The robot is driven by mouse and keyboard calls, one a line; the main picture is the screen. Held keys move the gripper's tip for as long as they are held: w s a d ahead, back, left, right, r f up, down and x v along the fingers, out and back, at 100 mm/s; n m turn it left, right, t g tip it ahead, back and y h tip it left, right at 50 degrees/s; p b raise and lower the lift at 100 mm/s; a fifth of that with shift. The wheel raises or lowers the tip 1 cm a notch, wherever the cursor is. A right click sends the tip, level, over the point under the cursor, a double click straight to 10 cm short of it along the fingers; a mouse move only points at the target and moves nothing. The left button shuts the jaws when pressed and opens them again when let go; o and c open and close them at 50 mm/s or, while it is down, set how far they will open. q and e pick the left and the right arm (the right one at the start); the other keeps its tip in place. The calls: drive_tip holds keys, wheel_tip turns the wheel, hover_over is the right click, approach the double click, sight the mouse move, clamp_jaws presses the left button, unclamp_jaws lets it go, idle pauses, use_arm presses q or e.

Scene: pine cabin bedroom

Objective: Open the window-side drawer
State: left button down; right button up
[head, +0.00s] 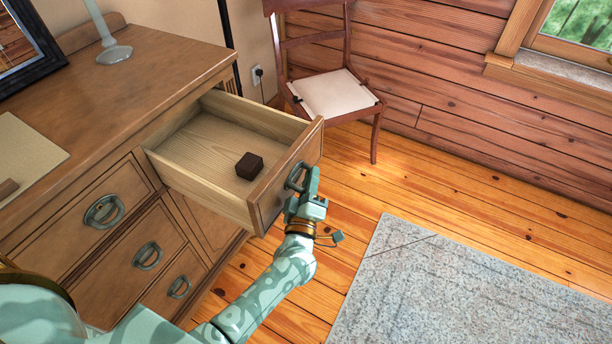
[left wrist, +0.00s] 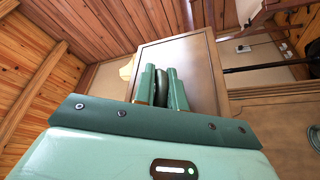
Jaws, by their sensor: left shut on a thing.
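The window-side drawer (head: 262,190) is pulled out of the wooden dresser (head: 150,75), on the side nearer the window. A small dark brown block (head: 249,166) lies inside it on the pale drawer floor. My left gripper (head: 304,186) is at the drawer's front face, shut on its metal handle (head: 294,176). In the left wrist view the two green fingers (left wrist: 161,88) close around the dark handle, in front of the brown drawer front (left wrist: 190,60). The fingertips partly hide the handle. My right gripper is in neither view.
A wooden chair (head: 335,92) with a pale cushion stands just beyond the drawer. A grey rug (head: 470,285) lies on the plank floor to the right. Several other drawers with ring handles (head: 104,211) are closed. A lamp base (head: 114,54) stands on the dresser top.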

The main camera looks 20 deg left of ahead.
use_arm(q)
drive_tip(key=shift+s+d+f, duration=0.1)
drive_tip(key=shift+d, duration=0.3)
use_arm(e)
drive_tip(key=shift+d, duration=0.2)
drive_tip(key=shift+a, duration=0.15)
use_arm(q)
drive_tip(key=c, duration=1.5)
unclamp_jaws()
drive_tip(key=shift+o, duration=0.2)
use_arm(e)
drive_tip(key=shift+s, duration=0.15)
